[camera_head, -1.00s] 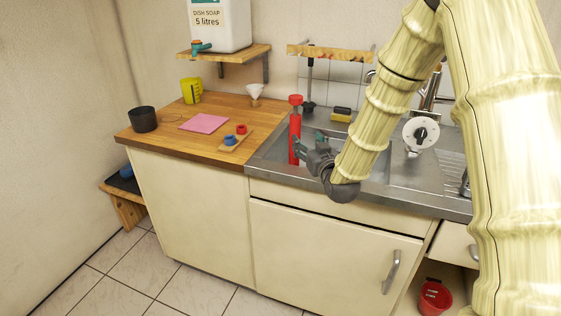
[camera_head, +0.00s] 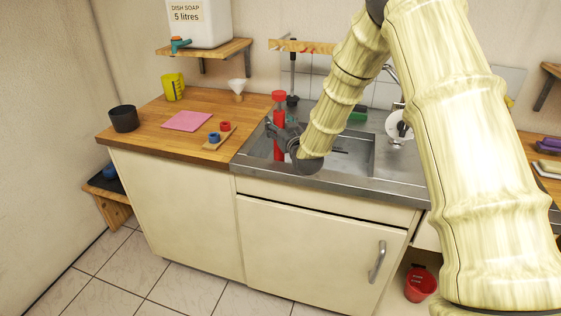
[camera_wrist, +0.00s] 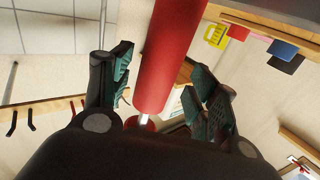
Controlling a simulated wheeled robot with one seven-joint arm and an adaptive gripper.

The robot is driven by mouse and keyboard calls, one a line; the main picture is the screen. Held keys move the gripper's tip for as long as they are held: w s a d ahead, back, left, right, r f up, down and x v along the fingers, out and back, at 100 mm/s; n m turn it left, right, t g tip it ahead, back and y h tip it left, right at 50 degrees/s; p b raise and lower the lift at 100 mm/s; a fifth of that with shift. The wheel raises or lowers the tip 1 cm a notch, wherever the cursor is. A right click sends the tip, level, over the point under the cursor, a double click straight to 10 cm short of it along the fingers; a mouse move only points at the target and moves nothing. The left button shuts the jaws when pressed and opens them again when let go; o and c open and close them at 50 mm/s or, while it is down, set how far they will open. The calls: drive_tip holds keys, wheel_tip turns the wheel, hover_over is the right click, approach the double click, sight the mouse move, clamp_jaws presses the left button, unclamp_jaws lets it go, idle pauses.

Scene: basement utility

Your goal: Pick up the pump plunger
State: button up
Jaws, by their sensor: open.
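The pump plunger is a red upright cylinder (camera_head: 279,148) with a red knob on top, standing in the left part of the sink. In the wrist view its red body (camera_wrist: 172,50) crosses the upper middle, with a short metal rod and a red end piece low in the picture. My gripper (camera_head: 276,129) is at the plunger's upper part and hides some of it. In the wrist view my gripper (camera_wrist: 160,88) is open, with one green-padded finger on each side of the red body. A gap shows at the left finger; I cannot tell whether the right finger touches.
The steel sink (camera_head: 335,178) surrounds the plunger. The wooden counter to its left holds a small board with red and blue pieces (camera_head: 222,137), a pink cloth (camera_head: 187,121), a dark pot (camera_head: 124,118) and a yellow jug (camera_head: 173,87). A shelf (camera_head: 202,56) hangs above.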

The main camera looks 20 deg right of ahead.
drive_tip(key=shift+w+d, duration=0.2)
drive_tip(key=shift+w, duration=0.5)
drive_tip(key=shift+a, duration=0.1)
clamp_jaws()
drive_tip(key=shift+r, duration=0.1)
